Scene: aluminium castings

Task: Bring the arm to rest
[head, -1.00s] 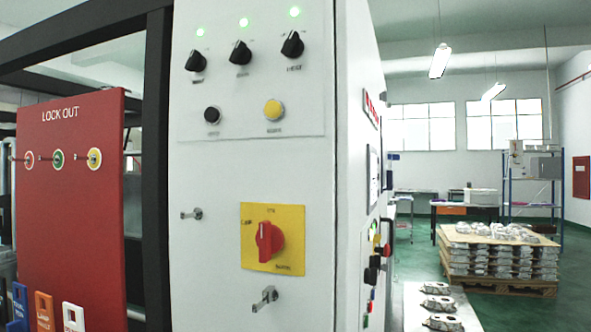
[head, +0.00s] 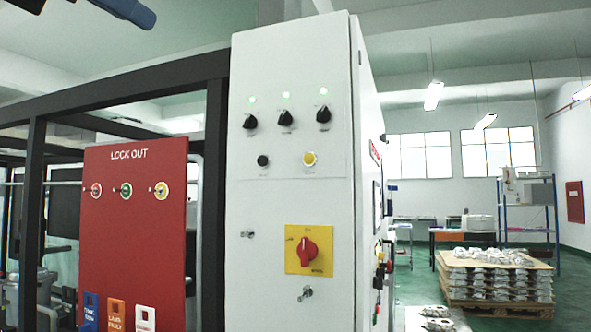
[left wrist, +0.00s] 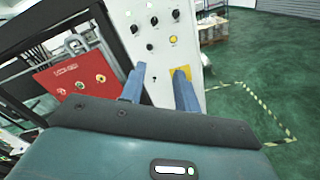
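My left gripper (head: 132,12) shows only in part at the top left edge of the head view, as a blue-grey finger raised high. In the left wrist view, its two blue fingers (left wrist: 160,78) stand apart with nothing between them. They point towards the white control cabinet (left wrist: 160,45), apart from it as far as I can tell. My right gripper is in neither view.
The white cabinet (head: 290,200) carries black knobs and a red rotary switch (head: 309,247) on yellow. A red lockout board (head: 133,230) hangs left of it, within a black frame (head: 215,180). A pallet of castings (head: 495,275) stands right; green floor lies around it.

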